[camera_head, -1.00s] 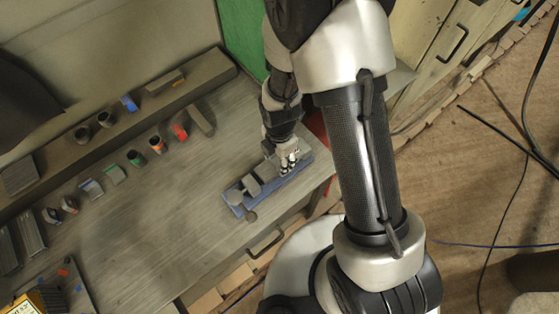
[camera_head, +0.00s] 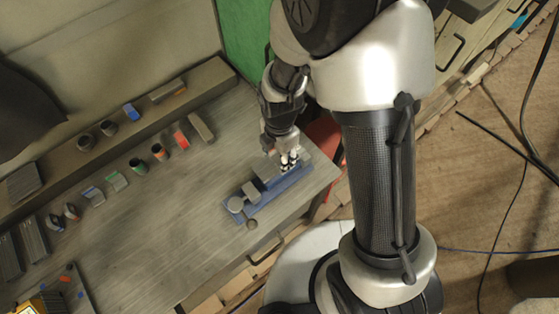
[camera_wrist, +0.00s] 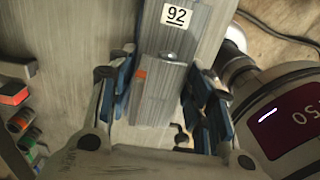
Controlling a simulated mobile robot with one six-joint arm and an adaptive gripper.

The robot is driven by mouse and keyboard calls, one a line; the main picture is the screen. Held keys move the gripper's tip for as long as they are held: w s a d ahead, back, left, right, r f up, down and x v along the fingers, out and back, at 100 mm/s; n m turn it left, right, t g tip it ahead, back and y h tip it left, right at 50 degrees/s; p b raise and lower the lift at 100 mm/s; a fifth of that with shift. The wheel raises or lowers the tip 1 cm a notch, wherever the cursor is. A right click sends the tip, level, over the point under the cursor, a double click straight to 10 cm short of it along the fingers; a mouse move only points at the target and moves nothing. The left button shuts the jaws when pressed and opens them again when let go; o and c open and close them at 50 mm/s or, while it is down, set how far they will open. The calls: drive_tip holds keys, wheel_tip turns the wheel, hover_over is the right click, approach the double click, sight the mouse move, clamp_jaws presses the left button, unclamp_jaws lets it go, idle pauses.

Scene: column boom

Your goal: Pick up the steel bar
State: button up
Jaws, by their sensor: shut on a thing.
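The steel bar (camera_wrist: 157,90) appears as a grey bar with an orange mark, between my fingers in the wrist view. My gripper (camera_wrist: 160,97) has blue-padded fingers on both sides of it and is shut on it. In the head view my gripper (camera_head: 288,163) is over the right part of a blue-based vise-like fixture (camera_head: 270,192) near the bench's right edge. The bar is too small and covered there to make out. I cannot tell whether it still touches the fixture.
The grey bench (camera_head: 170,215) has open surface left of the fixture. Cups, blocks and coloured pieces line its back, some on a raised ledge (camera_head: 110,140). A grey surface labelled 92 (camera_wrist: 177,16) shows in the wrist view. Cables (camera_head: 525,150) lie on the floor at right.

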wheel_tip(320, 180, up, 13)
drive_tip(key=p, duration=0.2)
idle(0.3)
